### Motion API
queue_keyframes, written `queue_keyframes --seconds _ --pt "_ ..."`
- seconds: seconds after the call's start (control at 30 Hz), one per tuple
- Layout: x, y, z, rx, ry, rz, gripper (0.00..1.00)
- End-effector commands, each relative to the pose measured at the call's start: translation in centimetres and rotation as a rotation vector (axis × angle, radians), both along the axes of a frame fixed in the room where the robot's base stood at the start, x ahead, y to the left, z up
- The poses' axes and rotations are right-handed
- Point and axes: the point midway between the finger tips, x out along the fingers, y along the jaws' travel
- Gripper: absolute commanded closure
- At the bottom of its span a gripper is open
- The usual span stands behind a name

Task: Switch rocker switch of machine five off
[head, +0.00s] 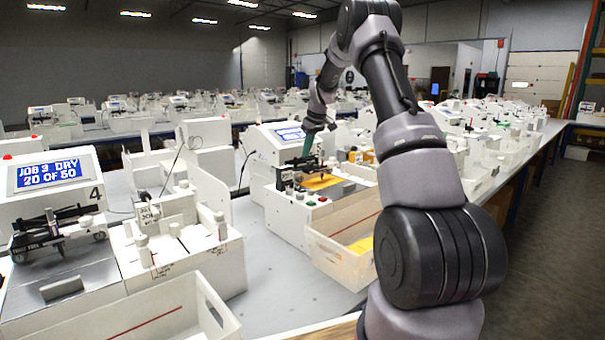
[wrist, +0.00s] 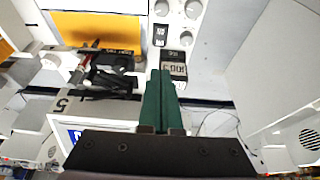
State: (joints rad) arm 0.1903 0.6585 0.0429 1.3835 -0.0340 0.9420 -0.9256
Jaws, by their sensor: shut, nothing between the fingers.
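Machine five (head: 268,152) is the white plotter in the middle of the head view, with a lit blue screen and an orange sheet on its bed. Its number 5 (wrist: 62,103) shows in the wrist view. My gripper (head: 308,148) has dark green fingers, pressed together and empty, pointing down over this machine. A small black-and-white part (wrist: 160,36), possibly the rocker switch, sits on the white panel beyond the tips, among round knobs. I cannot tell its position.
Machine four (head: 90,185) stands at the left, its screen reading "JOB 3 DRY 20 OF 50". A white open bin (head: 335,255) stands in front of machine five. The black pen carriage (wrist: 110,72) is close left of my fingers. More machines line the benches behind.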

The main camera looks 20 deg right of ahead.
Motion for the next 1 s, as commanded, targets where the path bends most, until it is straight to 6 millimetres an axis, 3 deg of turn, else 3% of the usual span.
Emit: queue_keyframes --seconds 0.27,0.7,1.0 --pt "0.3 0.2 -1.0 0.001 0.002 0.002 1.00" --pt "3.1 1.4 -9.4 0.001 0.002 0.002 1.00" --pt "3.7 1.6 -12.9 0.001 -0.001 0.001 1.00"
